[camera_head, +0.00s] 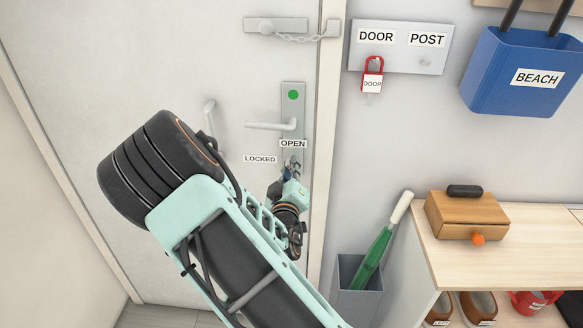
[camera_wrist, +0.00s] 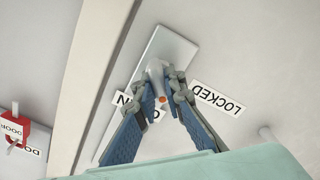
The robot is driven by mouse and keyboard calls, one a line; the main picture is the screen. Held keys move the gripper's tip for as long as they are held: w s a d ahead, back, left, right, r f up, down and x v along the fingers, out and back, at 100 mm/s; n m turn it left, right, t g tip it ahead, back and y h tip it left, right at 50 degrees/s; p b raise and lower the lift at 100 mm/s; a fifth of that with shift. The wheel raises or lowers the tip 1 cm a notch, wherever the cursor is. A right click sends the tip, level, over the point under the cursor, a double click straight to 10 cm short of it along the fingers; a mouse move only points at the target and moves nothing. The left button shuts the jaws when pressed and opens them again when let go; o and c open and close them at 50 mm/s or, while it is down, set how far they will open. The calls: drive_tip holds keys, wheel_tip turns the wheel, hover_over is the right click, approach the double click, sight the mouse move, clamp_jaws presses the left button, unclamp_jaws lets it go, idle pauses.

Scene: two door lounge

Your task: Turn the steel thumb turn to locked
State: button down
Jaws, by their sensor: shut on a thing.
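The steel thumb turn (camera_wrist: 156,72) sits on a long steel lock plate (camera_head: 291,122) on the white door. In the wrist view, my gripper (camera_wrist: 160,92) has a blue finger on each side of it and is shut on it. An orange tip (camera_wrist: 162,99) shows between the fingers, beside the partly covered OPEN label (camera_head: 293,143). The LOCKED label (camera_wrist: 218,97) is to the right in the wrist view; in the head view the LOCKED label (camera_head: 260,159) is left of the plate. In the head view my gripper (camera_head: 292,170) mostly hides the thumb turn.
A lever handle (camera_head: 271,126) and a green disc (camera_head: 293,94) are above the OPEN label. A door chain (camera_head: 292,36) is higher up.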

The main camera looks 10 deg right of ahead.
drive_tip(key=n, duration=0.4)
drive_tip(key=shift+n, duration=0.3)
drive_tip(key=shift+f+n+p, duration=0.1)
drive_tip(key=shift+n+p, duration=0.25)
drive_tip(key=shift+n, duration=1.35)
drive_tip(key=shift+a+n, duration=0.1)
drive_tip(key=shift+n, duration=0.2)
drive_tip(key=c, duration=2)
unclamp_jaws()
drive_tip(key=v, duration=1.2)
